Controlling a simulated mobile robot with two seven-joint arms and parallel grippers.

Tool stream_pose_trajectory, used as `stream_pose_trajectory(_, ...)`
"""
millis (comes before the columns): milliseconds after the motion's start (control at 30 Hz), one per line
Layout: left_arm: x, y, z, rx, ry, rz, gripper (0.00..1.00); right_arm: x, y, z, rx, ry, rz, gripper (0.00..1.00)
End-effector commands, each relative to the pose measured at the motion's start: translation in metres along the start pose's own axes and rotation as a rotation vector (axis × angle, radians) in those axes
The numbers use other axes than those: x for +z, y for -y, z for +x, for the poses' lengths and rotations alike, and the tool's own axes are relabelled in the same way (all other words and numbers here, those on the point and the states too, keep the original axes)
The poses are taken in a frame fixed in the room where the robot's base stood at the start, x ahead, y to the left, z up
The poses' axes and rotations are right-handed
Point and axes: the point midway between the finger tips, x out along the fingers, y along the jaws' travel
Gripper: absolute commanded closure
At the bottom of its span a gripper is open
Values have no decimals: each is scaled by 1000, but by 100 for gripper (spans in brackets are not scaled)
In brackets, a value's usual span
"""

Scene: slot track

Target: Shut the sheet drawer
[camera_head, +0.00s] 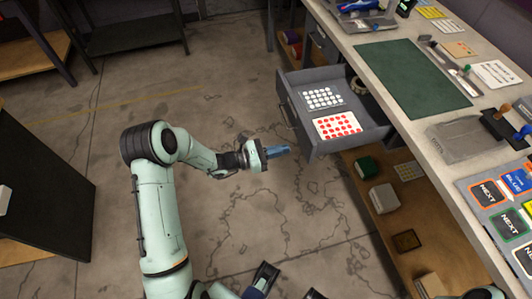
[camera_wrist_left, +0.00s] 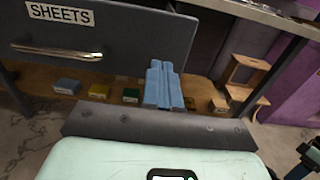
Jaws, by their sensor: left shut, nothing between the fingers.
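The sheet drawer (camera_head: 300,122) is pulled out from under the workbench. Sheets of white dots (camera_head: 323,97) and red dots (camera_head: 338,126) lie inside it with a roll of tape. In the left wrist view its dark front (camera_wrist_left: 125,35) carries a "SHEETS" label (camera_wrist_left: 60,14) and a brass-coloured handle (camera_wrist_left: 56,53). My left gripper (camera_head: 284,150) has blue fingers, shut and empty. It is outside the drawer, near the front's lower corner in the head view, seemingly a little apart. The fingers (camera_wrist_left: 163,85) overlap the front's right end in the wrist view.
The workbench top (camera_head: 390,40) holds a green mat (camera_head: 412,76), a grey pouch (camera_head: 458,138) and coloured cards. A wooden lower shelf (camera_head: 395,225) with small boxes lies beneath the drawer. A dark cabinet (camera_head: 40,190) stands left. Floor left of the drawer is clear.

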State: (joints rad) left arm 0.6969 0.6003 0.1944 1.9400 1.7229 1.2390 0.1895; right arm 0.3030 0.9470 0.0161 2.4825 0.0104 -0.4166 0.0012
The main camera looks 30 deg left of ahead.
Motion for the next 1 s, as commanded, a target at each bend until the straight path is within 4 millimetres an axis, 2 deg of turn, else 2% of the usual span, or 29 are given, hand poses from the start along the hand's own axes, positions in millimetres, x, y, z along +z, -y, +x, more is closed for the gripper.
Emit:
stream_pose_trajectory(100,0,1,23,-3,1,0,100,-1,0,1,0,-2,0,43)
stream_pose_trajectory(300,-1,1,46,-2,-1,0,100,-1,0,2,-1,-4,0,43)
stream_pose_trajectory(500,0,0,52,0,-1,0,100,-2,0,2,-1,-4,0,43)
stream_pose_trajectory(1000,0,0,52,-1,-2,0,100,-1,0,2,-1,-4,0,43)
